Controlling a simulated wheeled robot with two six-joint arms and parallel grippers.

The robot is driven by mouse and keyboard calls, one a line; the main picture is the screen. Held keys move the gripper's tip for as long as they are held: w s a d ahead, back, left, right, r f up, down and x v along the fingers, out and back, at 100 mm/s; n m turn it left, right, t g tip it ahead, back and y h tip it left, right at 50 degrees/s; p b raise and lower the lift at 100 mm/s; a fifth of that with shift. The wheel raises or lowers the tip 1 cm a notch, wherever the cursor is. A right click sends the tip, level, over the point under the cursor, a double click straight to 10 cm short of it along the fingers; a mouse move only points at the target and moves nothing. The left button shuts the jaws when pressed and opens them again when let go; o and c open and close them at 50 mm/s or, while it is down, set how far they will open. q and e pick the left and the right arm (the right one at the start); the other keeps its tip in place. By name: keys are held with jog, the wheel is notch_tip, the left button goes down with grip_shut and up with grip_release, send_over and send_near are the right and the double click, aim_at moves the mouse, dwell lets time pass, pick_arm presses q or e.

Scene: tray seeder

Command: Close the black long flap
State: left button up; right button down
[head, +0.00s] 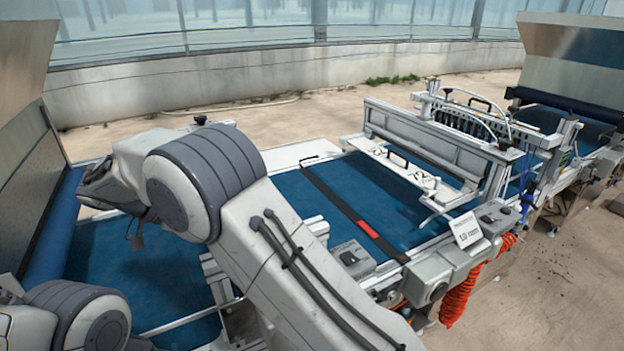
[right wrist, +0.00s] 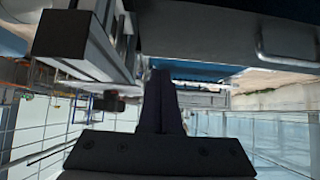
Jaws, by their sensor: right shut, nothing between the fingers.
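A long black strip with a red label, which looks like the black long flap (head: 343,207), lies across the blue belt in the middle of the head view. A small handle shows at its far end. I cannot tell its exact tilt. My right arm reaches across to the left, and its dark end is at the far left, well away from this strip. In the right wrist view my right gripper (right wrist: 162,88) is shut and empty. A dark panel with a handle (right wrist: 285,42) is close above it there; I cannot tell which part it is. My left gripper is not in view.
The blue belt (head: 385,190) runs along the machine. A control box (head: 352,258) and orange hose (head: 460,292) are at the near side. A metal hopper (head: 25,70) rises at left.

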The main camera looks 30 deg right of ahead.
jog(key=a+f+b, duration=0.3)
jog(key=f+b, duration=0.4)
jog(key=f, duration=0.3)
jog(key=shift+s, duration=0.3)
jog(key=shift+f, duration=0.15)
dwell(0.3)
notch_tip(320, 180, up, 7)
jog(key=p, duration=0.3)
jog(key=a+f+b, duration=0.1)
jog(key=a+f, duration=0.2)
jog(key=a, duration=0.6)
jog(key=shift+a+f, duration=0.15)
jog(key=shift+f, duration=0.05)
